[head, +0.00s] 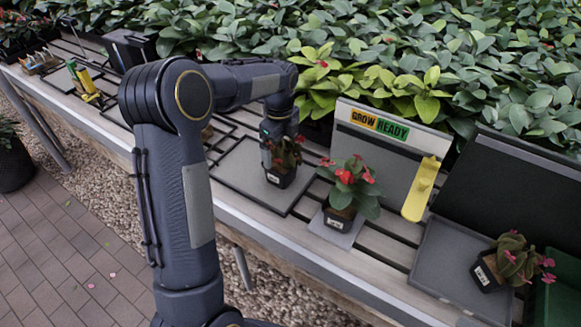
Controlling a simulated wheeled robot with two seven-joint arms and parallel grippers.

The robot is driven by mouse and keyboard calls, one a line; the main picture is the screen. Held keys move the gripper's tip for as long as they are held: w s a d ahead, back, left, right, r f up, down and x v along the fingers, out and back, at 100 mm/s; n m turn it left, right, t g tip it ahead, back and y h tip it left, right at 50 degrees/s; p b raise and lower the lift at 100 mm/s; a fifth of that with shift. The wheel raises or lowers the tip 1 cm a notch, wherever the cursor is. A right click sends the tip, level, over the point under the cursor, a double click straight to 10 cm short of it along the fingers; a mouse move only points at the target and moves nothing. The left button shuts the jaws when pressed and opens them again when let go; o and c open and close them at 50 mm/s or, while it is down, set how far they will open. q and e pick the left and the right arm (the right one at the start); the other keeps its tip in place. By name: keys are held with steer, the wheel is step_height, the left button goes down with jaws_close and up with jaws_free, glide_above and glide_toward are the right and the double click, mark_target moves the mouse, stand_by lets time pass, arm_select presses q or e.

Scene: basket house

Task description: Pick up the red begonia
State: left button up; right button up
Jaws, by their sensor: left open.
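A potted plant with bright red flowers and broad green leaves (350,187) stands upright on a small grey mat, its dark pot (341,221) showing a white label. To its left, a smaller plant with reddish-green leaves (287,153) sits in a black labelled pot (281,175), over a dark grey tray. My left gripper (278,146) points down at this smaller plant. Its jaws are open, and the fingertips are partly lost among the leaves. I cannot tell whether they touch it. A third plant with pink-red flowers (511,258) leans in its black pot at the right.
A grey tray (456,262) and green crate (561,290) are at the right. Dense foliage lines the slatted bench's back. Yellow-green tools (86,81) lie far left.

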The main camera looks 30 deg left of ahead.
mark_target(281, 165)
arm_select(q)
step_height(281, 165, down, 8)
steer(key=shift+a+r, duration=0.1)
stand_by(0.4)
steer(key=shift+c, duration=0.3)
steer(key=c, duration=1.1)
steer(key=shift+r, duration=0.1)
